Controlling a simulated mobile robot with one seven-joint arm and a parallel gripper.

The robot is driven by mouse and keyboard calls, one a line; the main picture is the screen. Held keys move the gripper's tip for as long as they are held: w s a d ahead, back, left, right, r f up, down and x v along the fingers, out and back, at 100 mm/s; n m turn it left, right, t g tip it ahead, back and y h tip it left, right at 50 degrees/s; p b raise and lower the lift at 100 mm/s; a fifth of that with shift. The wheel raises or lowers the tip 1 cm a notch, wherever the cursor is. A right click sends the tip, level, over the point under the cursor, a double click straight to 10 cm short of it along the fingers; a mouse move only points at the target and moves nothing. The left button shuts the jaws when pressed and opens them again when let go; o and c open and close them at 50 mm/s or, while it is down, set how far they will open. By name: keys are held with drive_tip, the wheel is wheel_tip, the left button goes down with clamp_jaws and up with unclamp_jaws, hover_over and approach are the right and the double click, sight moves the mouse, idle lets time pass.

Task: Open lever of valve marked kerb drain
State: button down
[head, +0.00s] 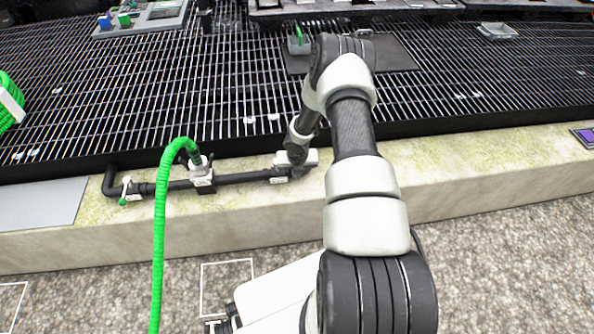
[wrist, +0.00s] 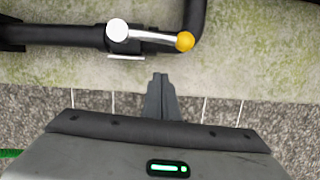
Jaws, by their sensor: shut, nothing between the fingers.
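In the wrist view a valve on the black pipe (wrist: 62,37) has a white round pivot cap (wrist: 117,30). Its pale lever (wrist: 150,37) points right, roughly along the pipe, and ends in a yellow ball knob (wrist: 184,41). A thin label plate (wrist: 126,57) shows edge-on below it, its text unreadable. My gripper (wrist: 158,78) is shut and empty, below the lever in the picture and apart from it. In the head view my arm hides this valve and my fingertips. Another valve with a green-tipped lever (head: 124,190) sits at the pipe's left end.
A green hose (head: 160,230) rises from a fitting (head: 202,177) mid-pipe and hangs over the kerb (head: 250,215). A dark grating (head: 190,85) lies behind the pipe. Gravel (head: 500,250) in front is mostly clear. A green coil (head: 8,103) stands at far left.

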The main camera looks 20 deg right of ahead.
drive_tip(key=shift+w+d+r, duration=0.2)
drive_tip(key=shift+w+d, duration=0.05)
drive_tip(key=shift+w, duration=0.35)
drive_tip(key=shift+w+d+r, duration=0.2)
drive_tip(key=shift+w, duration=0.4)
drive_tip(key=shift+w+d+r, duration=0.2)
drive_tip(key=shift+w+d, duration=0.05)
drive_tip(key=shift+w, duration=0.35)
